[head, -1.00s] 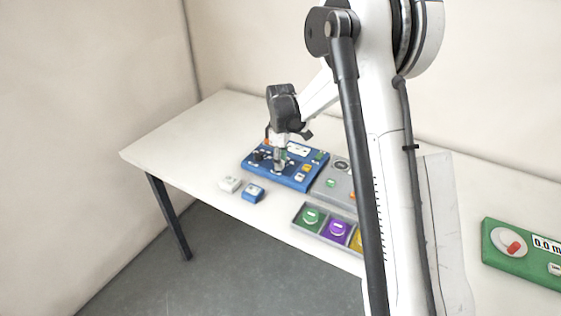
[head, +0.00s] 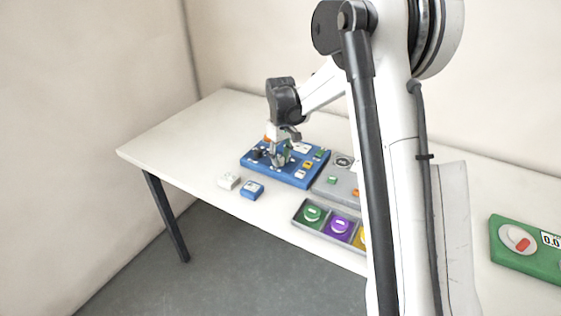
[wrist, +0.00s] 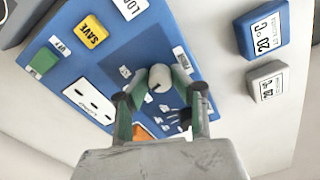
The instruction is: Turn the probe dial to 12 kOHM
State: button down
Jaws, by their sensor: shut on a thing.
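The blue panel (head: 310,181) lies on the table under my gripper. In the wrist view the panel (wrist: 75,57) carries a pale round dial (wrist: 160,77) with a label beside it that seems to read PROBE. My gripper (wrist: 160,80) has its two fingers on either side of this dial, shut on it. In the head view my gripper (head: 278,162) points down onto the panel and hides the dial. The dial's scale and pointer setting cannot be read.
A white block (head: 229,181) and a blue block (head: 252,190) lie in front of the panel. A grey panel (head: 325,190) and a tray (head: 299,214) with green and purple pieces are to the right. A green device (head: 520,262) stands at far right.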

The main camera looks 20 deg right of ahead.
aim_at(280, 158)
jog(key=shift+m+b, duration=0.35)
jog(key=shift+m, duration=0.75)
jog(key=c, duration=1.5)
grip_release()
notch_tip(280, 158, up, 12)
